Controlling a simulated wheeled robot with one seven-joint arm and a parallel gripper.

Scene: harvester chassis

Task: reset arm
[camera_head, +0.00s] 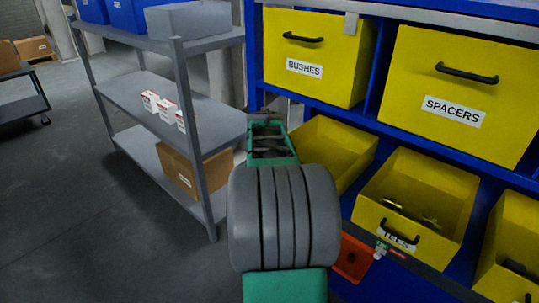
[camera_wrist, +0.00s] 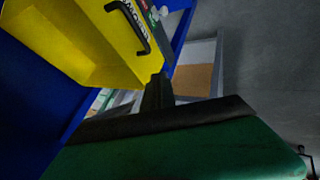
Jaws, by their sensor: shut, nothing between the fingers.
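My arm reaches forward from the bottom centre of the head view. My gripper (camera_head: 265,122) is small and partly hidden at its far end, in front of the gap between the grey shelf and the blue rack. In the wrist view my gripper (camera_wrist: 157,92) shows as dark fingers above a green body. The fingers are shut with nothing between them. A yellow bin (camera_wrist: 88,48) with a black handle is close by at the upper left of the wrist view.
The blue rack (camera_head: 375,108) holds yellow bins marked BUSHES (camera_head: 310,85) and SPACERS (camera_head: 455,70), with open yellow bins (camera_head: 440,190) below. The grey shelf (camera_head: 130,95) on the left carries small white boxes (camera_head: 151,103) and a cardboard box (camera_head: 180,172). The floor at the lower left is clear.

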